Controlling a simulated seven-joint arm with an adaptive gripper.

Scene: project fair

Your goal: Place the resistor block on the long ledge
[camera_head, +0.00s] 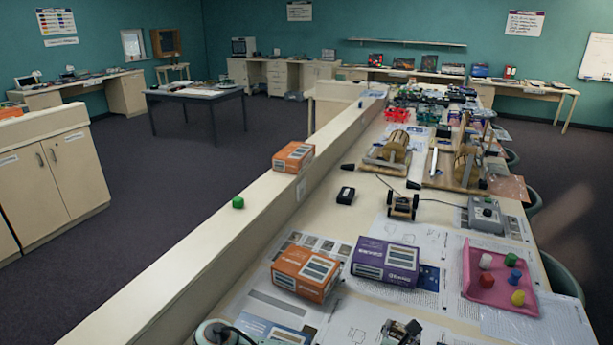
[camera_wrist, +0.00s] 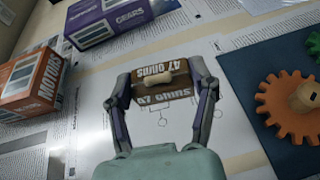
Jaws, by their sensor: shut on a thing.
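In the wrist view, the resistor block (camera_wrist: 166,88), brown with white "47 ohms" lettering and a pale resistor shape on top, sits between the two fingers of my gripper (camera_wrist: 162,92). The gripper is shut on its sides. White printed sheets lie beneath it; I cannot tell how high it is above them. In the head view, a small dark shape at the bottom edge, right of the orange box, may be the block and fingers. The long ledge (camera_head: 205,274) is the raised cream strip running along the left side of the table.
An orange motors box (camera_head: 303,274) and purple gears box (camera_head: 385,262) stand on the table. A pink tray (camera_head: 480,292) is at right; an orange gear (camera_wrist: 285,105) shows too.

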